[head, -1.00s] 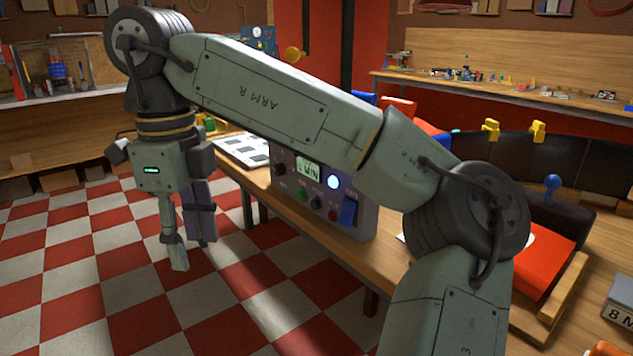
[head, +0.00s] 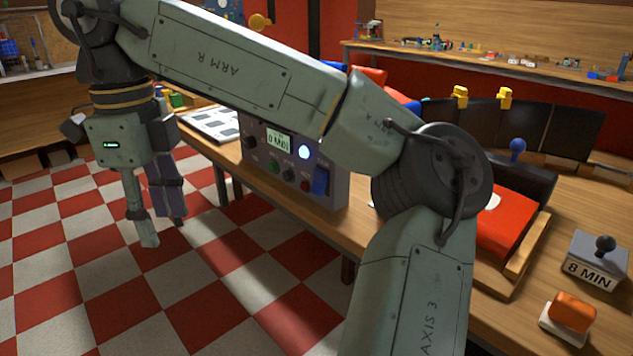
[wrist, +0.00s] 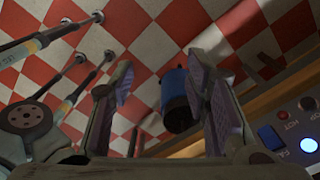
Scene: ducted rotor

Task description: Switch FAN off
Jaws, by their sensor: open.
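The grey control box (head: 335,190) stands on the wooden bench, partly behind my arm in the head view. Its display (head: 278,141) reads "0 MIN". A blue rocker switch (head: 320,181) is at its right end, below a glowing pale-blue round light (head: 304,152). In the wrist view the blue rocker (wrist: 271,137) and the lit round light (wrist: 308,145) show at the right edge, with a partly cut-off "FA..." label between them. The rocker's tilt is unclear. My gripper (head: 160,225) hangs left of the box over the floor, pointing down, open and empty. Its fingers (wrist: 160,105) stand apart, not touching the box.
A red button (wrist: 282,114) marked "HOT" is close to the rocker. A dark blue cylinder (wrist: 177,100) shows between the fingers. An "8 MIN" block with a lever (head: 595,262) and an orange button (head: 572,311) are at right. The checkered floor is open at left.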

